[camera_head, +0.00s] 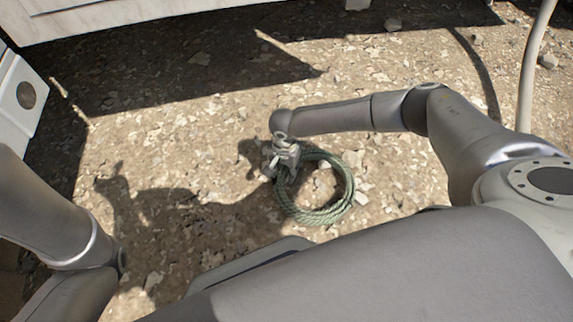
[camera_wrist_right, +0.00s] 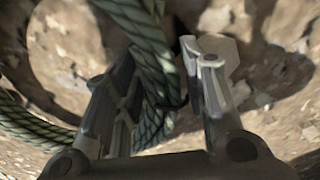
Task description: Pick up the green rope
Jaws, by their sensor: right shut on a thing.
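The green rope (camera_head: 330,209) is a coiled ring at the middle of the head view, over the gravel ground. My right gripper (camera_head: 277,166) is at the left side of the coil, with the arm reaching in from the right. In the right wrist view, a strand of the green rope (camera_wrist_right: 149,60) runs between the two fingers of the right gripper (camera_wrist_right: 155,100), which are closed on it. I cannot tell whether the coil touches the ground. My left arm shows at the left edge of the head view, but its gripper is not visible.
A pale panel or structure (camera_head: 120,22) stands along the top left, casting a dark shadow. A white box-like object (camera_head: 18,95) is at the left edge. A pale hose or pole (camera_head: 532,65) stands at the top right. Stones lie scattered on open gravel (camera_head: 180,150).

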